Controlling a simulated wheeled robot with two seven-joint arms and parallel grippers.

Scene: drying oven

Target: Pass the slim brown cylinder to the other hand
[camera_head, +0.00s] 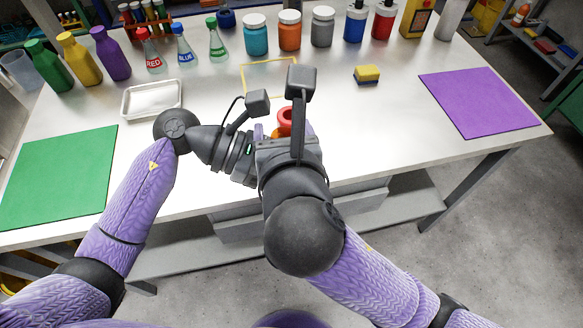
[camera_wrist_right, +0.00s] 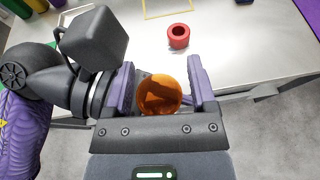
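The slim brown cylinder (camera_wrist_right: 158,95) shows end-on as an amber disc in the right wrist view, between the two purple fingers of my right gripper (camera_wrist_right: 162,85). A small gap shows between it and the right-hand finger, so this gripper looks open around it. My left gripper (camera_head: 246,158) comes in from the left, its wrist also close by in the wrist view. It appears to hold the cylinder, though its fingers are mostly hidden. In the head view a bit of orange (camera_head: 258,132) shows between the grippers; my right arm hides the rest.
A red ring-shaped object (camera_head: 285,115) stands on the table just beyond the grippers. A yellow outlined square (camera_head: 270,62), a sponge (camera_head: 367,73) and a white tray (camera_head: 133,113) lie nearby. Bottles and jars line the back. Green (camera_head: 58,178) and purple (camera_head: 480,102) mats lie at the sides.

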